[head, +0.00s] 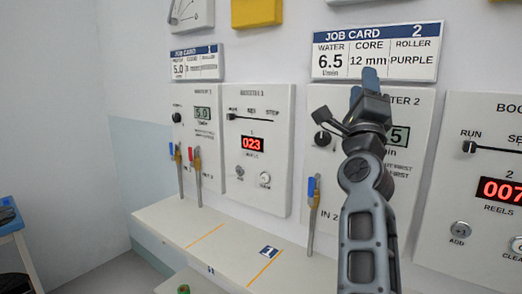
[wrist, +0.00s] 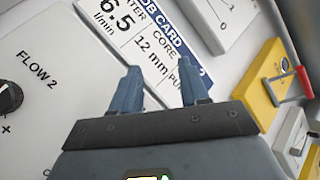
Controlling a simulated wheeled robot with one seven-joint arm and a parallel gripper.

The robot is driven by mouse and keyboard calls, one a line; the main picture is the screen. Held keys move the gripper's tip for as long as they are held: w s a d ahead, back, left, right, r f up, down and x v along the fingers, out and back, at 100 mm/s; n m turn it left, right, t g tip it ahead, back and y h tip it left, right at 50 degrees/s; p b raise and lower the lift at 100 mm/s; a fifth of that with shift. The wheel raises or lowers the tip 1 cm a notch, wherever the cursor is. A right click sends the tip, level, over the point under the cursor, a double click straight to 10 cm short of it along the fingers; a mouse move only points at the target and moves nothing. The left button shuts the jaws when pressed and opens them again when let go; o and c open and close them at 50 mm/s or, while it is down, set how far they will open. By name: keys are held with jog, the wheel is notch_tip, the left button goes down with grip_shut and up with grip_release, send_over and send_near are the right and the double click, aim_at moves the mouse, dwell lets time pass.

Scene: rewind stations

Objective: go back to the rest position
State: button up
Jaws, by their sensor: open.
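My gripper (head: 370,82) is raised in front of the upper part of the panel for station 2, just below job card 2 (head: 376,34). In the wrist view my gripper (wrist: 158,82) has its two fingers apart with nothing between them, and job card 2 (wrist: 140,38) shows beyond them. The card reads water 6.5 l/min, core 12 mm, roller purple. My arm hides much of the station 2 water panel (head: 325,105), including part of its display.
Left are job card 1 (head: 197,63), a water panel reading 5.0 (head: 203,113) and a booster panel (head: 262,105) showing 023. Right is another booster panel (head: 495,105) showing 007. A blue-handled valve (head: 312,205) and a pale ledge (head: 225,245) are below.

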jog(key=s+d+f+n+g+y, duration=0.1)
jog(key=s+d+f+n+y, duration=0.1)
jog(key=s+f+n, duration=0.7)
jog(key=s+d+f+n+g+y, duration=0.1)
jog(key=s+f+n+g+y, duration=0.15)
jog(key=s+f, duration=0.75)
jog(key=s+d+f+n+y, duration=0.2)
jog(key=s+f+n, duration=0.4)
jog(key=f, duration=0.8)
jog(key=s+f+n+g+y, duration=0.1)
jog(key=s+f+n+g, duration=0.15)
jog(key=s, duration=0.55)
jog(key=s+f+n+g, duration=0.15)
jog(key=s+f, duration=0.25)
jog(key=s, duration=0.4)
jog(key=s+a+r+n+g, duration=0.1)
jog(key=s+a+n+g, duration=0.2)
jog(key=s, duration=1.3)
jog(key=shift+s+a+r, duration=0.2)
jog(key=shift+s+a, duration=0.1)
jog(key=shift+a, duration=0.25)
